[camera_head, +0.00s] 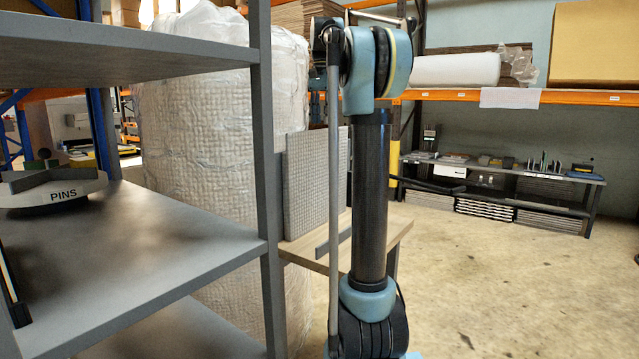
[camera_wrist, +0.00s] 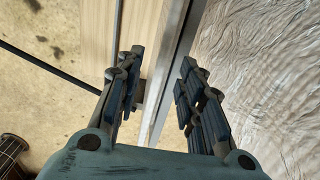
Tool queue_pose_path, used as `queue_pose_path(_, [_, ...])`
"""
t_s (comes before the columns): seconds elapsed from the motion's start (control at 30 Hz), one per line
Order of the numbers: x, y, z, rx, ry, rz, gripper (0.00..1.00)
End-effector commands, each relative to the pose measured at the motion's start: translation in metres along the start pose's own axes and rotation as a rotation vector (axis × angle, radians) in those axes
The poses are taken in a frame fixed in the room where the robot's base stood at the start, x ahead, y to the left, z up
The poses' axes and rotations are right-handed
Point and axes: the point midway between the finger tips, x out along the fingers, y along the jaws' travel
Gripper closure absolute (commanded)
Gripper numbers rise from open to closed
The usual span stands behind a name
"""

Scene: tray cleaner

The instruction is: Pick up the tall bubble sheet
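The tall bubble sheet (camera_head: 306,182) is a grey panel with a bumpy grid face. In the head view it stands upright on a small wooden table (camera_head: 400,226), partly behind a shelf post and my arm. My gripper (camera_wrist: 160,88) shows only in the wrist view, with its two dark padded fingers apart. A narrow grey strip (camera_wrist: 178,60) runs between and beyond the fingers; it looks like the sheet seen edge-on, but I cannot be sure. No finger is clearly pressing on it.
A large plastic-wrapped roll (camera_head: 205,140) stands left of the sheet and fills the right of the wrist view (camera_wrist: 270,70). A grey shelf unit (camera_head: 170,235) with a PINS holder (camera_head: 55,190) is in front left. A low rack (camera_head: 500,190) stands far right; the floor before it is clear.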

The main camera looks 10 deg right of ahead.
Motion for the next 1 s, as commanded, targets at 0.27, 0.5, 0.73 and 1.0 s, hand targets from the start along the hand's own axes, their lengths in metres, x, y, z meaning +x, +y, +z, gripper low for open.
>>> queue_pose_path(0.27, [0.020, 0.000, 0.000, 0.000, 0.000, 0.000, 0.65])
queue_pose_path(0.5, [0.046, -0.003, 0.003, -0.001, 0.000, 0.000, 0.65])
queue_pose_path(0.73, [0.069, -0.003, 0.003, 0.000, 0.000, 0.000, 0.65])
queue_pose_path(1.0, [0.071, -0.003, 0.003, -0.001, 0.000, 0.000, 0.65])
